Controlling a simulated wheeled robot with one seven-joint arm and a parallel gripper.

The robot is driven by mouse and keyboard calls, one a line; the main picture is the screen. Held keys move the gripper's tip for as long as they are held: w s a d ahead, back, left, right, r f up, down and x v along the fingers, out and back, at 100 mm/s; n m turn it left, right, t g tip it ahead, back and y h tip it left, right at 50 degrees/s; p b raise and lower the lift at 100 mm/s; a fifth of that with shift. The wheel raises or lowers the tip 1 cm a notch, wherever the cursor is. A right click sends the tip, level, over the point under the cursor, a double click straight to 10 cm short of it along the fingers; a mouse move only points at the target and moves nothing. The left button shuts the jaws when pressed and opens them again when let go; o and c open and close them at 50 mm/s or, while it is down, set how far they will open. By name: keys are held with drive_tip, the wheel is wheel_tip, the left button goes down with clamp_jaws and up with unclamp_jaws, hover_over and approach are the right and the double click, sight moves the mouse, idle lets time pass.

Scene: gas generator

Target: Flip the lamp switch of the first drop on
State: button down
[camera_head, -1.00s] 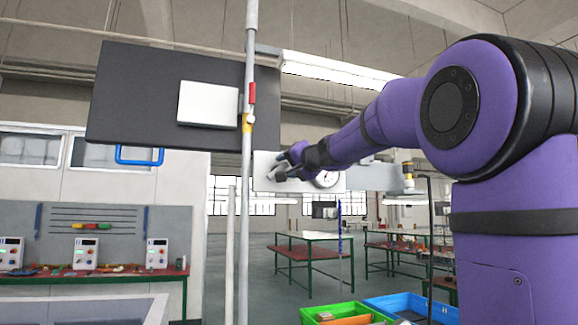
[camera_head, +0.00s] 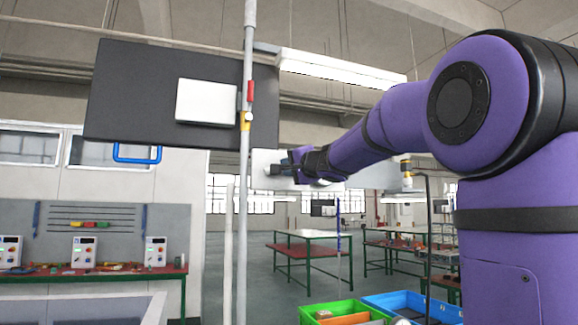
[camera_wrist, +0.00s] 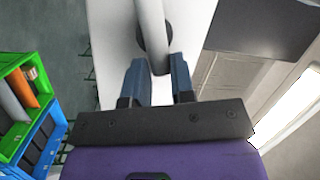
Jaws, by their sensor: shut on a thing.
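In the wrist view, my gripper (camera_wrist: 157,65) has its two blue-grey fingers closed around a pale grey lever-like rod (camera_wrist: 151,30). The rod passes a dark round base (camera_wrist: 154,38) on a white panel (camera_wrist: 112,30). I take the rod to be the lamp switch, but no label shows. In the head view, my gripper (camera_head: 276,168) is in front of the white panel (camera_head: 262,158), beyond the vertical grey pipe. My gripper and arm hide most of the panel and the switch there. A long lamp (camera_head: 340,68) hangs above it.
The vertical grey pipe (camera_head: 245,190) with a red-handled valve (camera_head: 250,92) stands left of my gripper. A dark board (camera_head: 130,95) hangs behind it. Green (camera_head: 312,312) and blue (camera_head: 445,308) bins lie below. Work tables (camera_head: 306,245) stand farther back.

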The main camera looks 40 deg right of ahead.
drive_tip(key=shift+w+a+f, duration=0.1)
drive_tip(key=shift+a+f, duration=0.05)
drive_tip(key=c, duration=1)
unclamp_jaws()
drive_tip(key=shift+o, duration=0.2)
drive_tip(key=s+f, duration=0.1)
drive_tip(key=s, duration=0.9)
drive_tip(key=shift+s, duration=0.4)
